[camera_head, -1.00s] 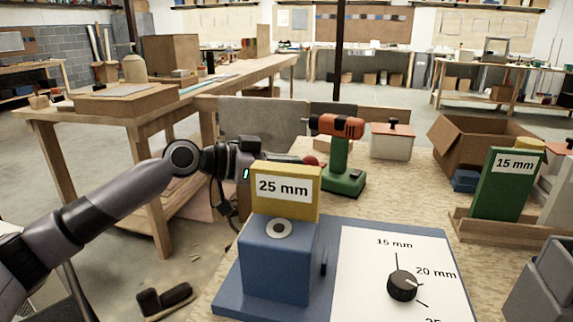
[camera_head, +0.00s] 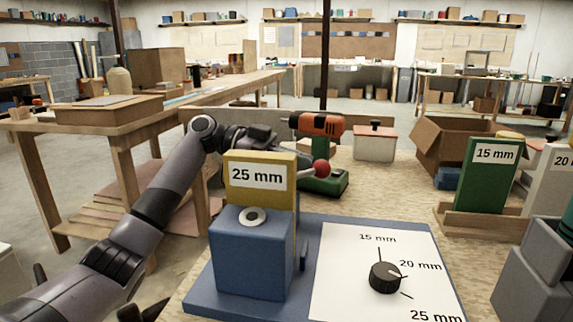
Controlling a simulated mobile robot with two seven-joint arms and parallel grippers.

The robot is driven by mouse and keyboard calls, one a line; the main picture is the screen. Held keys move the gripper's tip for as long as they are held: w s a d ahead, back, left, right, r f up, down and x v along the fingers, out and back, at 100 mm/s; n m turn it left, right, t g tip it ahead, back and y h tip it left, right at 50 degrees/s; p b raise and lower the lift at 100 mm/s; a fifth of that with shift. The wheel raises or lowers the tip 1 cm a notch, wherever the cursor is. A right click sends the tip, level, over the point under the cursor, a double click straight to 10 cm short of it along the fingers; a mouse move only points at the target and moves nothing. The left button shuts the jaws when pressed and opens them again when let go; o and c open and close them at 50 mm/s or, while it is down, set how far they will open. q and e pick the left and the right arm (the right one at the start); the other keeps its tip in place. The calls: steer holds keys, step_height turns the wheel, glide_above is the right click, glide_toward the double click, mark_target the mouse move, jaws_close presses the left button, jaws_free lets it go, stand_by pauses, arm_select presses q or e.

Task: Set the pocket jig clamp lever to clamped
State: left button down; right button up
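A red ball knob (camera_head: 320,168), apparently the end of the clamp lever, shows just right of the yellow block's top edge. The rest of the lever is hidden behind that block. My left arm comes in from the left, and my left gripper (camera_head: 287,150) is behind the yellow block, close to the red knob. Its fingertips are mostly hidden, so contact and opening cannot be told.
A white panel (camera_head: 350,290) with a black dial (camera_head: 385,277) lies right of the jig. An orange and green drill (camera_head: 322,183) stands behind the knob. A green "15 mm" block (camera_head: 487,180) and a cardboard box (camera_head: 450,145) are at right.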

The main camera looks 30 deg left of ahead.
mark_target(313, 166)
arm_select(q)
steer(key=shift+s+d+m+g+p, duration=0.15)
steer(key=shift+d+m+g, duration=0.25)
steer(key=shift+d, duration=0.5)
steer(key=shift+d+m+g+p, duration=0.2)
steer(key=shift+d+g, duration=0.4)
steer(key=shift+d, duration=0.25)
steer(key=shift+d+f+h, duration=0.1)
steer(key=shift+h, duration=0.2)
steer(key=v, duration=0.8)
steer(key=shift+d, duration=0.1)
